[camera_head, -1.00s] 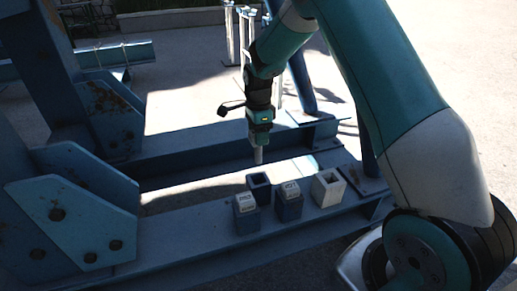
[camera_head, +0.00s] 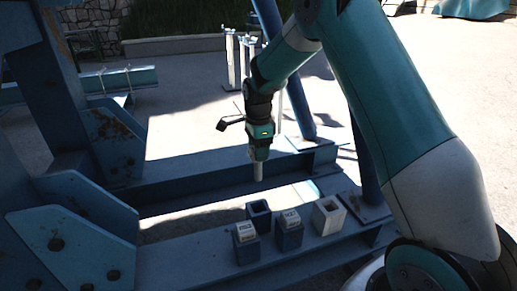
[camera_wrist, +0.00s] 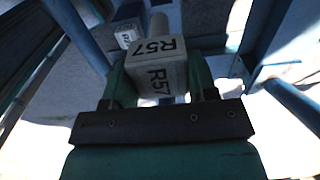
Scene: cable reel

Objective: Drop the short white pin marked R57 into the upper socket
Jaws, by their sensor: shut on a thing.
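My gripper (camera_head: 259,154) is shut on the white pin R57 (camera_head: 258,172), which hangs upright above the sockets. In the wrist view the pin's square head (camera_wrist: 158,68), marked R57 on two faces, sits between my green fingers (camera_wrist: 158,80), with its round shank beyond. An open, empty-looking blue socket (camera_head: 258,219) stands at the back of the group on the blue beam, just below the pin tip and apart from it. An open white socket (camera_head: 327,220) stands to its right. I cannot tell from the pictures which is called upper.
Two blue sockets in front hold white-headed, labelled blocks, one at left (camera_head: 246,233) and one at right (camera_head: 290,220); their labels are too small to read. Rusty blue brackets (camera_head: 70,240) rise at left. A blue post (camera_head: 368,165) stands at right.

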